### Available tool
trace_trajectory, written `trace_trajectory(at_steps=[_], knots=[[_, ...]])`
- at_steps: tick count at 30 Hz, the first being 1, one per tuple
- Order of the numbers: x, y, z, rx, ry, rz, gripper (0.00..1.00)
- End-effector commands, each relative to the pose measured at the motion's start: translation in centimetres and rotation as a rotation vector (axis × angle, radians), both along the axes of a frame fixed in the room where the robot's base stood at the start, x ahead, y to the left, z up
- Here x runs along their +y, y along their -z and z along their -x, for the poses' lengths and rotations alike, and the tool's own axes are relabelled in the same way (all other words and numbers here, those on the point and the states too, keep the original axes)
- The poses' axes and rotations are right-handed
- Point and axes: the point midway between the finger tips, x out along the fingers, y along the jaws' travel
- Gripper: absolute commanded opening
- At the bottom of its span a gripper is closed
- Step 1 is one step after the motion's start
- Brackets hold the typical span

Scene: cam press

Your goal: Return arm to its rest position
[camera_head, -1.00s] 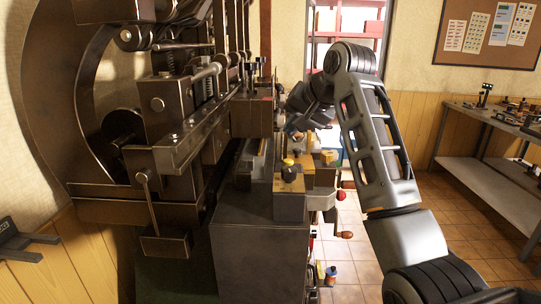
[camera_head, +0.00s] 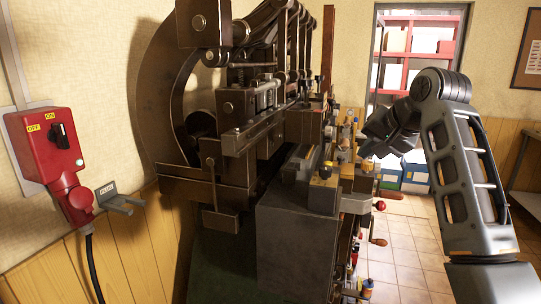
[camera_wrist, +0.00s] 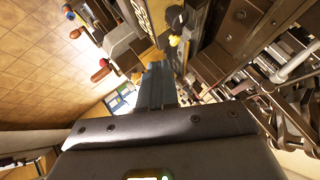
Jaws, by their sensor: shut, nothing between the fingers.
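My arm (camera_head: 466,165) stands on the right in the head view, bent at a raised elbow, its forearm reaching back toward the press. My gripper (camera_head: 366,152) is small and dark there, to the right of the press, and its fingers are hard to make out. In the wrist view my gripper (camera_wrist: 155,68) has its blue-grey fingers together with nothing between them. The dark metal cam press (camera_head: 235,140) fills the middle of the head view. I cannot tell the exact gap between the gripper and the press's right side.
A red switch box (camera_head: 50,142) with a cable is on the left wall. Handles with red and brown knobs (camera_head: 378,241) stick out from the press's right side. Tiled floor (camera_head: 405,262) lies open to the right. A red shelf (camera_head: 420,45) shows through the doorway.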

Motion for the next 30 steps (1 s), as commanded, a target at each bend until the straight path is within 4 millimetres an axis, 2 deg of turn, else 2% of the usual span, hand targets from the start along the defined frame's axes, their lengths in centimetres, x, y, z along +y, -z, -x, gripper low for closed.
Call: trace_trajectory(at_steps=[10, 17, 23, 30], knots=[[0.4, 4.1, 0.8, -0.022, -0.001, 0.002, 0.00], [0.8, 8.6, 2.0, -0.049, -0.001, 0.004, 0.00], [1.3, 14.3, 4.4, -0.084, 0.001, 0.015, 0.00], [1.9, 23.1, 10.6, -0.154, 0.009, 0.050, 0.00]])
